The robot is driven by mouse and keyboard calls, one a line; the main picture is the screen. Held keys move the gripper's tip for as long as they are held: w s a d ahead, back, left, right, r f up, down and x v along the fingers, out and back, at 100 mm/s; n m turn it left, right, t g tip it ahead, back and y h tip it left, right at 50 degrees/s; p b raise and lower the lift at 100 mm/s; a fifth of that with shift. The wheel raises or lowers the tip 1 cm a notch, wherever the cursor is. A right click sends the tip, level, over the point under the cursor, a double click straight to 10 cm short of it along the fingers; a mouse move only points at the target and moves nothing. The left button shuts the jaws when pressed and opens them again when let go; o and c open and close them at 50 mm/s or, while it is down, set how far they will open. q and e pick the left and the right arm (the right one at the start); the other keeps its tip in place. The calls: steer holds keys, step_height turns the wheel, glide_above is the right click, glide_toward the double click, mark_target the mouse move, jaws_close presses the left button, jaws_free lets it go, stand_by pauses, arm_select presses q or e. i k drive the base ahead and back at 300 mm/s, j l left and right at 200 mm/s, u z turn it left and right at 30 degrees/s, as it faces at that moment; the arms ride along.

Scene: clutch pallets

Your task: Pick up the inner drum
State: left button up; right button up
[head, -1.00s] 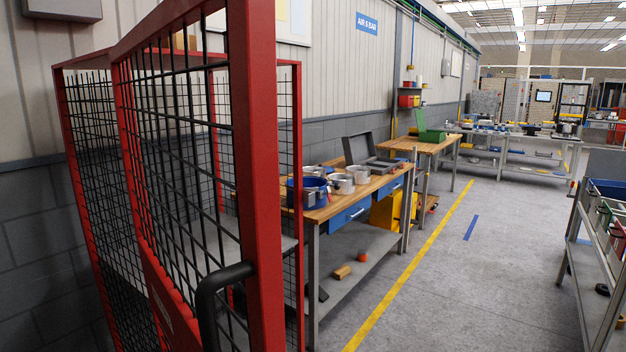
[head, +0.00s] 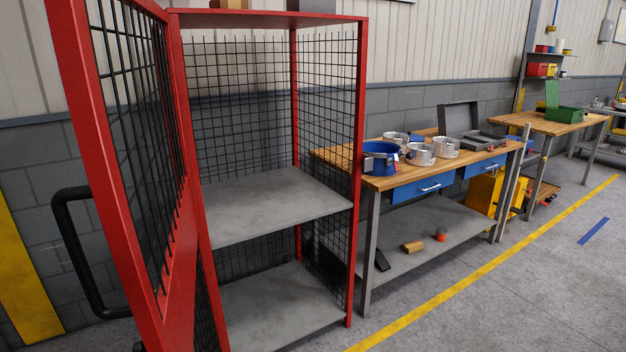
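Neither of my grippers is in view.
A red mesh cage (head: 360,180) stands left of the bench, its door (head: 88,150) open toward me, its grey shelf (head: 275,205) bare. An open grey case (head: 480,138) lies on the bench. A green box (head: 565,114) sits on a farther table. Floor at right is clear.

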mark_target(395, 142)
steer(key=i+l+u, duration=0.15)
steer(key=l, duration=0.25)
steer(key=i+l+u, duration=0.15)
steer(key=l, duration=0.3)
steer(key=i+l+u, duration=0.15)
steer(key=l, duration=0.3)
steer(key=i+l+u, duration=0.1)
steer(key=l, duration=0.35)
steer(key=i+l+u, duration=0.15)
steer(key=l, duration=0.3)
steer(key=i+l+u, duration=0.15)
steer(key=l, duration=0.35)
